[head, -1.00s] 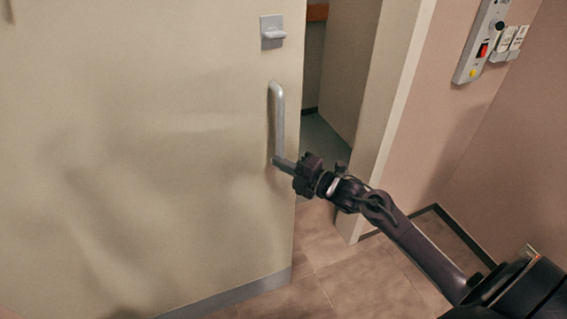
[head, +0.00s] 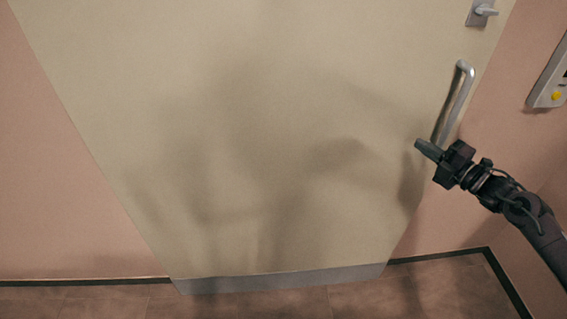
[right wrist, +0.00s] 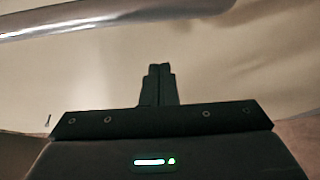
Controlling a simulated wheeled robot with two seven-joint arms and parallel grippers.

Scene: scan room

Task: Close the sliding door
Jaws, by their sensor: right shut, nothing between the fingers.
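The cream sliding door (head: 270,130) fills the middle of the head view, and no doorway gap shows at its right edge. Its grey bar handle (head: 453,100) is near that edge, with a small latch (head: 482,12) above it. My right gripper (head: 419,144) is shut and empty, its fingertips just left of the handle's lower end; I cannot tell whether they touch it. In the right wrist view the shut fingers (right wrist: 158,72) point at the door surface (right wrist: 230,65), and the handle (right wrist: 110,15) crosses the top. My left gripper is not in view.
Pink wall (head: 50,170) flanks the door on both sides. A grey wall panel (head: 550,85) with a yellow button is at the right edge. The brown tiled floor (head: 360,300) is clear along the bottom.

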